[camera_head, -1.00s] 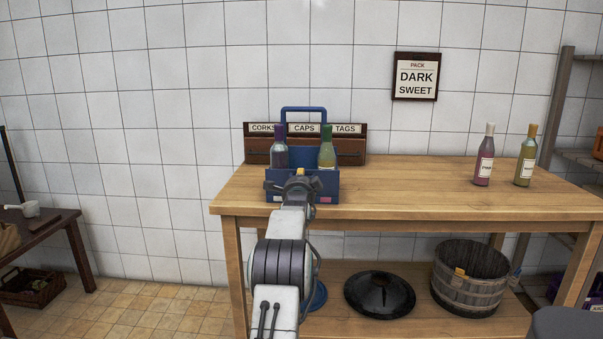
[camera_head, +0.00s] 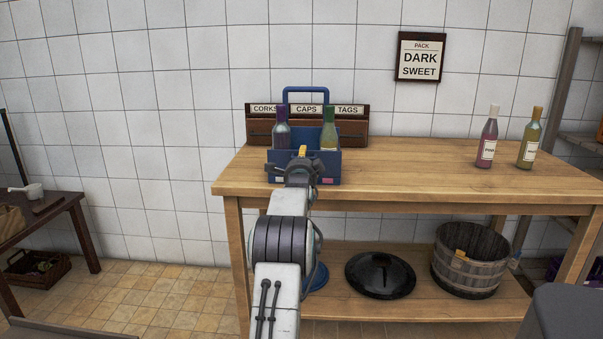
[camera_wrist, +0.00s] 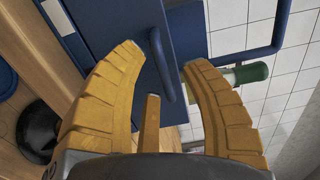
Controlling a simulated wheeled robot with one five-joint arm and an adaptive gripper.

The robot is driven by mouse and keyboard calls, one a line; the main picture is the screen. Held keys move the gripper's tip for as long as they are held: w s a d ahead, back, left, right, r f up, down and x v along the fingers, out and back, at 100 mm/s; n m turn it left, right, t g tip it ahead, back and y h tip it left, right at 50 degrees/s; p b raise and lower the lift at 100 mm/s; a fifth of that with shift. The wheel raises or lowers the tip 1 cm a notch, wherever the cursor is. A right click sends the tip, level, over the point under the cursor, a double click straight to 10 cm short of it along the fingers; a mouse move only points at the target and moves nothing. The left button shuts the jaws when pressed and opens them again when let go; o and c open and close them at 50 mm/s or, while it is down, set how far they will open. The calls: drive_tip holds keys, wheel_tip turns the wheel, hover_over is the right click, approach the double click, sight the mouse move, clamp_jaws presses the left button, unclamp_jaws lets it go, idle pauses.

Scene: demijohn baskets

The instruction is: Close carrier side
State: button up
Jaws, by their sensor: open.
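The blue carrier (camera_head: 332,170) stands on the wooden table, with its tall handle upright. A purple-topped bottle (camera_head: 282,135) and a green bottle (camera_head: 328,132) stand in it. My gripper (camera_head: 302,153) is in front of the carrier's near side and hides part of it. In the wrist view my gripper (camera_wrist: 162,58) is open, its yellow fingers apart. A blue bar-shaped pull (camera_wrist: 161,66) on a carrier panel (camera_wrist: 110,35) shows between the fingertips; I cannot tell whether they touch it. A green bottle top (camera_wrist: 251,72) shows beyond the right finger. The panel's exact angle is hard to tell.
A brown rack (camera_head: 354,130) labelled corks, caps and tags stands behind the carrier. Two bottles, pink (camera_head: 488,140) and yellow-green (camera_head: 530,140), stand at the table's right. The tabletop (camera_head: 420,165) between is clear. A black lid (camera_head: 380,275) and wooden tub (camera_head: 468,262) sit below.

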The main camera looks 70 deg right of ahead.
drive_tip(key=v, duration=1.1)
idle(0.8)
